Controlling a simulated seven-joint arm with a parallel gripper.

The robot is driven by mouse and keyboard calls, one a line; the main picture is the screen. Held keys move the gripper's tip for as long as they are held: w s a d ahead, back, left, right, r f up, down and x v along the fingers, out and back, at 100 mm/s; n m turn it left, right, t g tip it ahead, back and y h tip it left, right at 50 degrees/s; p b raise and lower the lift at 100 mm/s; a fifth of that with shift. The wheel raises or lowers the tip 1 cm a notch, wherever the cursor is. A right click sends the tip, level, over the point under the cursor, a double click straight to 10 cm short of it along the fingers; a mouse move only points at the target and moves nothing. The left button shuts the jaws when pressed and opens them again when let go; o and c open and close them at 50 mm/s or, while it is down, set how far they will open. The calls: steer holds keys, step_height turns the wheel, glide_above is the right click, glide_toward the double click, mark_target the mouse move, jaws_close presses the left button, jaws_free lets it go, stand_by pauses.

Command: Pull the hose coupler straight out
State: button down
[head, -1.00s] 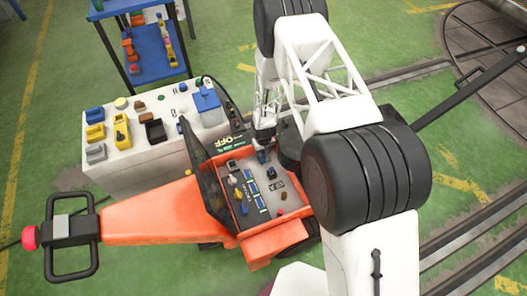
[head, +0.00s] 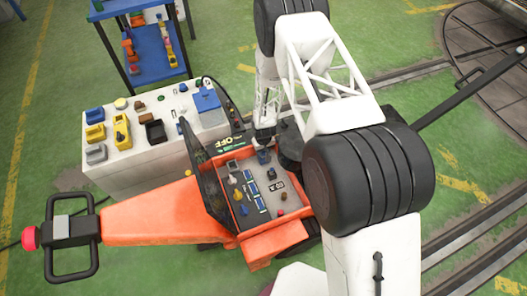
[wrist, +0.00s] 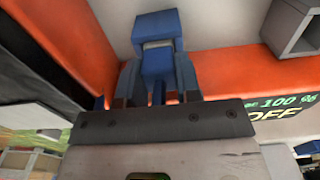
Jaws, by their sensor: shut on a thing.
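My gripper (wrist: 155,92) is shut on a blue block-shaped piece with a pale grey band, which I take to be the hose coupler (wrist: 156,60). In the wrist view the coupler stands between the two fingers, its top showing beyond the tips. In the head view my gripper (head: 263,144) reaches down to the far edge of the grey panel (head: 244,208) on the orange cart (head: 160,214). The coupler shows there only as a small dark blue shape (head: 263,157) under the gripper. Whether it is still seated or free of its socket I cannot tell.
A raised black lid (head: 205,180) stands along the panel's left side. Several small parts and labels sit on the panel. A white bench (head: 150,165) with yellow, grey and blue items stands to the left. A blue shelf (head: 152,68) stands behind it.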

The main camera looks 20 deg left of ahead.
steer(key=shift+r, duration=0.4)
stand_by(0.5)
steer(key=shift+r, duration=2.7)
steer(key=shift+r, duration=0.35)
steer(key=shift+r, duration=2.35)
